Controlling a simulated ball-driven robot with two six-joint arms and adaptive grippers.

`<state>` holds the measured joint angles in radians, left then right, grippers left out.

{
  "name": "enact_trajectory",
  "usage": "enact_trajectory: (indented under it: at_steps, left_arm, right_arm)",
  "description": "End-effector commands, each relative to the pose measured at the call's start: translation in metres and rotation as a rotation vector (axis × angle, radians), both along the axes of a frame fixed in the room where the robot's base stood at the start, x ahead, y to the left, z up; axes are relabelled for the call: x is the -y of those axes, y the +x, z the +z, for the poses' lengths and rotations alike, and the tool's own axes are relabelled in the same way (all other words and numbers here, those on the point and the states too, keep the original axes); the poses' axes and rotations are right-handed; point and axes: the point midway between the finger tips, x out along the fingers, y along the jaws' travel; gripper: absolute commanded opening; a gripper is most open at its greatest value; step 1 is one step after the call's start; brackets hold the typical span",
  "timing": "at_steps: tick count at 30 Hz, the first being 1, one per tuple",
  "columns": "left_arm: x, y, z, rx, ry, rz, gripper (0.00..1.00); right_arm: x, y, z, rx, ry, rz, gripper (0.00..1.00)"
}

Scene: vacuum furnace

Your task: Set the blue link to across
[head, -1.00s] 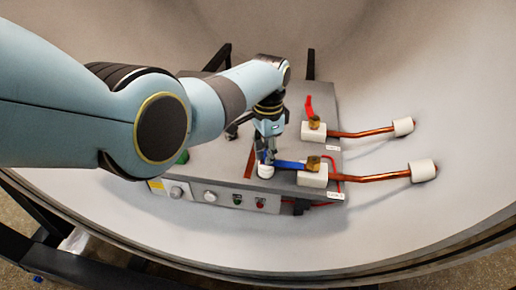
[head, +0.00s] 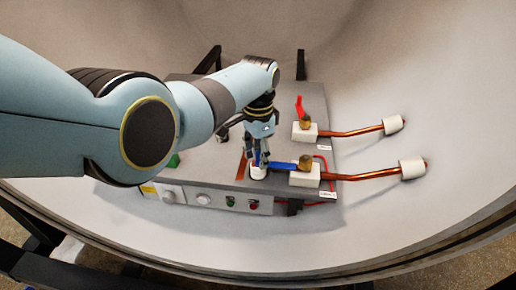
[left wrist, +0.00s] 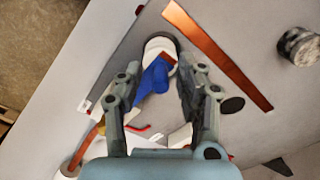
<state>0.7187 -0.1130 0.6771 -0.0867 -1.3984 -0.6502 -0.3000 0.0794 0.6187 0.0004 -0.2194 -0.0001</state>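The blue link (head: 282,167) runs left from a brass knob (head: 305,162) on the near white block (head: 304,179) to a white round post (head: 258,173). My left gripper (head: 259,158) points down at the link's left end, close above the post. In the left wrist view the blue link (left wrist: 153,80) lies between my two fingers (left wrist: 158,72), with gaps visible on both sides, so the gripper looks open around it. The post (left wrist: 160,43) shows just beyond the fingertips. Whether a finger touches the link is hard to tell. My right gripper is not in view.
A red link (head: 300,106) on the far white block (head: 303,132) points away. Copper rods (head: 360,175) run right from the blocks. A flat copper strip (left wrist: 215,52) lies beside the post. The grey box (head: 220,160) has front knobs, and the curved chamber wall surrounds it.

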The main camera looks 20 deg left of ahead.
Motion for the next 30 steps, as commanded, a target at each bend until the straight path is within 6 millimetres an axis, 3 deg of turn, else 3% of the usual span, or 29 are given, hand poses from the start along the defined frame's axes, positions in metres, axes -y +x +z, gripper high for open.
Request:
enact_trajectory:
  at_steps: [5, 18, 23, 30]
  left_arm:
    - [0.000, 0.002, 0.017, 0.005, 0.000, 0.000, 0.38]
    - [0.000, 0.001, 0.105, 0.002, -0.001, 0.000, 0.38]
    - [0.000, 0.000, 0.117, -0.001, -0.001, 0.000, 0.38]
    - [0.000, 0.000, 0.119, 0.000, 0.000, 0.000, 0.38]
  right_arm:
    - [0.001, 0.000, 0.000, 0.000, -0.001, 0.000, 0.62]
    - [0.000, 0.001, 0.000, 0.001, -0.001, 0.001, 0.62]
    - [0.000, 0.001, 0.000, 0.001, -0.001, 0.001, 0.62]
    - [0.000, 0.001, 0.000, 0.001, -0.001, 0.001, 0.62]
